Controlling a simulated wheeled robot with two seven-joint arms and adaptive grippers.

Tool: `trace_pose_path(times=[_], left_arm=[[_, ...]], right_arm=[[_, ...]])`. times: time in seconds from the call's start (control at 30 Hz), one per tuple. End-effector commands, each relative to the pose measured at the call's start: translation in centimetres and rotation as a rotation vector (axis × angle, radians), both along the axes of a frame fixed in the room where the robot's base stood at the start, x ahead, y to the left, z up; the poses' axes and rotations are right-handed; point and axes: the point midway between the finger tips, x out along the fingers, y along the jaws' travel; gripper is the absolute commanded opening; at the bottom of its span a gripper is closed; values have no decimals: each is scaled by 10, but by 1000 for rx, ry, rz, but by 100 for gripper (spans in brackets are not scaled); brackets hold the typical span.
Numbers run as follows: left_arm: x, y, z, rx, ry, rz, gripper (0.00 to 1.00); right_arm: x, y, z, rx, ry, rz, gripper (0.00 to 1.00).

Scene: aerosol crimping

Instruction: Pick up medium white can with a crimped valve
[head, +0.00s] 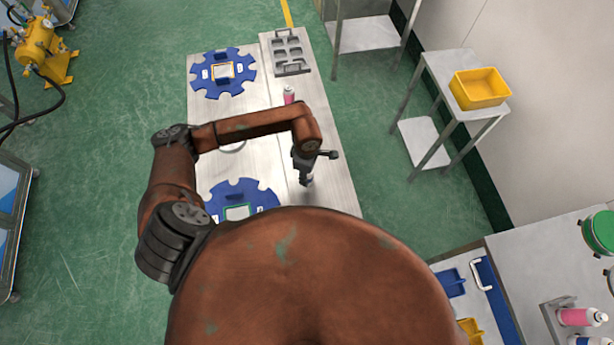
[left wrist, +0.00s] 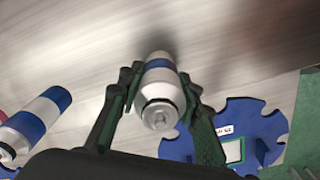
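In the left wrist view a white can (left wrist: 159,92) with a blue band and a small valve on top sits between the two fingers of my left gripper (left wrist: 160,88). The fingers touch or nearly touch its sides and look closed on it. In the head view my left gripper (head: 304,168) points down over the right part of the bench (head: 335,185), with a small bit of blue and white below it. Whether the can rests on the bench is hard to tell. My right gripper is not in view.
Another blue-and-white can (left wrist: 38,122) stands left of the held one, with a pinkish one partly cut off beside it. A pink can (head: 289,95) stands near the grey tray (head: 290,52). Blue notched discs (head: 205,88) lie on the bench. A yellow bin (head: 480,88) is at right.

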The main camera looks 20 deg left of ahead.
Motion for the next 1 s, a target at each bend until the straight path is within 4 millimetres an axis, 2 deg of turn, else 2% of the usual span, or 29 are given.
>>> trace_pose_path(times=[0.3,0.67,0.87,1.0], left_arm=[[0,0,0,0,-1,0,8],[1,0,6,0,-2,-1,8],[1,1,30,1,-5,-2,8],[7,23,55,5,-6,3,8]], right_arm=[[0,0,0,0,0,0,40],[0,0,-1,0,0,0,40],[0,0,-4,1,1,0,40],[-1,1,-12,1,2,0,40]])
